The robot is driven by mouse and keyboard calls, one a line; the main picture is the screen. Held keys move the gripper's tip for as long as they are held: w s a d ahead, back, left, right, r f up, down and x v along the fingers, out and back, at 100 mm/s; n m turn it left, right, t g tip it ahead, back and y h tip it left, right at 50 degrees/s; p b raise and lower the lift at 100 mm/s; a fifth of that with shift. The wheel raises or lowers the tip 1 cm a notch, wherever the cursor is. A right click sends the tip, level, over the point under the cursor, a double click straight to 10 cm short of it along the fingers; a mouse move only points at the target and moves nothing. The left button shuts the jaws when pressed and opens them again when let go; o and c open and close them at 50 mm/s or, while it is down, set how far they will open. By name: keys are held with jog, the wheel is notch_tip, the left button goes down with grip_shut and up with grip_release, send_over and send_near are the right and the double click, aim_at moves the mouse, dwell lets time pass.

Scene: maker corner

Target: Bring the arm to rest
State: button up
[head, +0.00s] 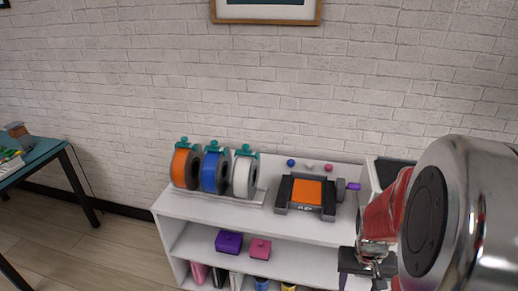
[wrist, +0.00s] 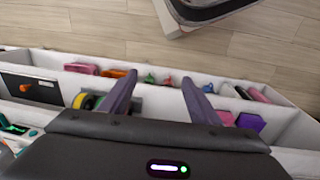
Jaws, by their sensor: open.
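My arm (head: 450,215) fills the right side of the head view, with a large silver joint and a red link close to the camera. My gripper (wrist: 158,77) shows in the wrist view with its two dark purple fingers wide apart. Nothing is held between the fingers. Behind and beyond the fingers lies the white shelf unit (wrist: 62,57), seen at a slant. In the head view the gripper's fingers cannot be made out behind the arm.
The white shelf unit (head: 230,208) stands against the brick wall. It carries orange, blue (head: 214,172) and white spools, a grey device with an orange plate (head: 307,191), and purple (head: 228,241) and pink (head: 260,248) boxes. A teal table (head: 38,157) stands at left. Floor between is clear.

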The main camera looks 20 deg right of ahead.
jog(key=w+a+r+n+t+y, duration=0.1)
jog(key=a+r+n+t, duration=0.4)
jog(key=a+r, duration=1.6)
jog(key=shift+w+a+n+t, duration=0.3)
jog(key=shift+w+a+n, duration=0.25)
jog(key=shift+a, duration=0.35)
jog(key=shift+s, duration=0.1)
